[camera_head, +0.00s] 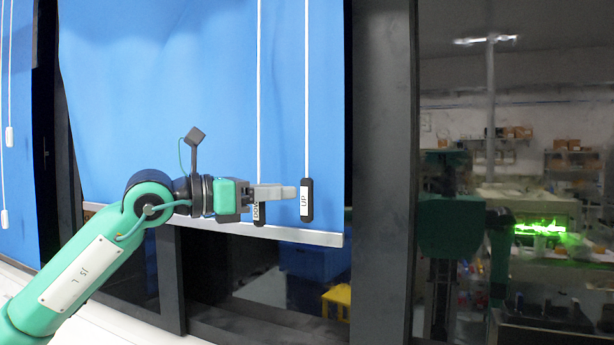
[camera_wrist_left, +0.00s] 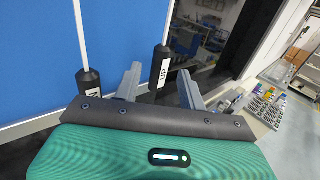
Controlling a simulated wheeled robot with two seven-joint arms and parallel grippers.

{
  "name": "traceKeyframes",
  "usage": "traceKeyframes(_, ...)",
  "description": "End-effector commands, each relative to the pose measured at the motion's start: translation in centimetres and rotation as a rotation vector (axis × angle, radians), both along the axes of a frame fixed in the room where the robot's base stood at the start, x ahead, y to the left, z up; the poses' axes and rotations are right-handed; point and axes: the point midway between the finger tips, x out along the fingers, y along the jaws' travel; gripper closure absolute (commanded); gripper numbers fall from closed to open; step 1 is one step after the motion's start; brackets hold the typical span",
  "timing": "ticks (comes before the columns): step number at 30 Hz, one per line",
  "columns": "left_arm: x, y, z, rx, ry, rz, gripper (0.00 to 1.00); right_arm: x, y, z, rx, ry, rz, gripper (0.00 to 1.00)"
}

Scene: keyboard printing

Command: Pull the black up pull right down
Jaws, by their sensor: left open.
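The black UP pull (camera_head: 307,211) hangs on a white cord in front of the window, its white label reading "UP". It also shows in the wrist view (camera_wrist_left: 163,58). My left gripper (camera_head: 293,192) comes in from the left, with its fingertips right at the left edge of this pull. In the wrist view my left gripper (camera_wrist_left: 160,78) is open, and the pull appears between its two grey fingers without being clamped. The black DOWN pull (camera_head: 260,220) is partly hidden behind my gripper; it shows left of the fingers in the wrist view (camera_wrist_left: 89,82). My right gripper is not in view.
A blue blind (camera_head: 190,80) hangs behind the pulls, with a pale bottom bar (camera_head: 290,234). A dark window frame (camera_head: 383,150) stands to the right. Dark glass at far right shows a lab with shelves and a green glow. More white cords hang at far left.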

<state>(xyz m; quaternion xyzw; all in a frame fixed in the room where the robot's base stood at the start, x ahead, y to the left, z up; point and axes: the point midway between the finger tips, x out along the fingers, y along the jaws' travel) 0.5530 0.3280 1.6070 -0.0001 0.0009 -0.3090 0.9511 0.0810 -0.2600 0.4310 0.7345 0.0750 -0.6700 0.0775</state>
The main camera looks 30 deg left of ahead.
Motion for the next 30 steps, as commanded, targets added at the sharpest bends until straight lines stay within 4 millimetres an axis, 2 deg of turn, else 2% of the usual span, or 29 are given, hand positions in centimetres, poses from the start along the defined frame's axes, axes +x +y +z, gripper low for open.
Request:
traceKeyframes(1, 0.9, -0.8, 0.6, -0.001, 0.001, -0.004, 0.59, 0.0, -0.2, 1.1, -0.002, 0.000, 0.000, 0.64)
traceKeyframes(9, 4.3, -3.1, 0.3, -0.001, 0.000, -0.002, 0.59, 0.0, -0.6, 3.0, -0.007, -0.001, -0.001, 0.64)
traceKeyframes(15, 5.1, -3.7, 0.1, -0.001, -0.002, -0.001, 0.59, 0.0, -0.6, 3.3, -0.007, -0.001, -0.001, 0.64)
traceKeyframes(22, 5.1, -3.7, 0.0, -0.001, -0.002, -0.001, 0.59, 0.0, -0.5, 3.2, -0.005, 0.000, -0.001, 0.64)
traceKeyframes(23, 5.1, -3.7, 0.0, -0.001, -0.002, 0.000, 0.63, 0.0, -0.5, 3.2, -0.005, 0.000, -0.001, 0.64)
traceKeyframes(28, 5.1, -3.7, 0.0, -0.001, -0.002, 0.000, 0.96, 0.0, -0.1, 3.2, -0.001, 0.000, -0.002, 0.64)
traceKeyframes(29, 5.1, -3.7, 0.0, -0.001, -0.002, 0.000, 1.00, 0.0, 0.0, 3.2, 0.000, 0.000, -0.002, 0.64)
traceKeyframes(30, 5.1, -3.7, 0.0, -0.001, -0.002, 0.000, 1.00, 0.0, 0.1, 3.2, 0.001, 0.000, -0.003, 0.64)
